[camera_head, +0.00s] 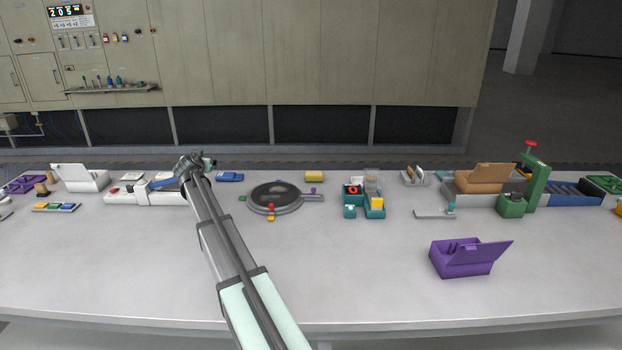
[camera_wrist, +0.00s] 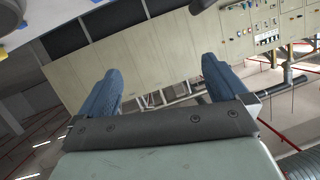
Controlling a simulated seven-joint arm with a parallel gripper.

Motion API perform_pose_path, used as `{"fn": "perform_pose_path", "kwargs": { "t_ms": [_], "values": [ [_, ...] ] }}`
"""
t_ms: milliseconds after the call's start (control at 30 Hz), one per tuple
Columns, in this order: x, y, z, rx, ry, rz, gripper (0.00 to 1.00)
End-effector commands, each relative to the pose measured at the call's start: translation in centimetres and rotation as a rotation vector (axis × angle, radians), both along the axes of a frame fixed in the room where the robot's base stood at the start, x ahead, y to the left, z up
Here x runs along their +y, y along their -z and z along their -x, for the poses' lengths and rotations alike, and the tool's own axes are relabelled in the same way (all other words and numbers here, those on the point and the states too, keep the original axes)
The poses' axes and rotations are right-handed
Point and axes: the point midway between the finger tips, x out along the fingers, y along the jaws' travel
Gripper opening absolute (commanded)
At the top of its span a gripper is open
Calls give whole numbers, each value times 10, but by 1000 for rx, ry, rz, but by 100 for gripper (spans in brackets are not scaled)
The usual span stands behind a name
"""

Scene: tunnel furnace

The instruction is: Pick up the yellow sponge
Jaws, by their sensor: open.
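My gripper (camera_head: 180,172) is over the back left of the table, well to the left of the yellow block. In the wrist view my gripper (camera_wrist: 160,84) has its two blue fingers wide apart with nothing between them. That view shows the furnace wall and hall, with no yellow block.
A round dark plate (camera_head: 274,194) with a handle lies between my arm and the teal holder (camera_head: 374,213). A purple box (camera_head: 462,262) with a raised lid stands at the front right. A green press (camera_head: 538,178) stands farther right. The front middle table (camera_head: 360,270) is clear.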

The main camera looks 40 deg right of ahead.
Motion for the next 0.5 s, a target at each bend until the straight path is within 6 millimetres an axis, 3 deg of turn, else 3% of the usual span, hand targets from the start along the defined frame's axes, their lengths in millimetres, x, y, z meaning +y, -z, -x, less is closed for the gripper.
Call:
{"fn": "perform_pose_path", "kwargs": {
  "t_ms": [33,200,500],
  "values": [
    [-36,-2,4,26,43,-8,100],
    [-134,4,30,168,153,-62,100],
    [-279,23,99,485,202,-232,100]
  ]
}}
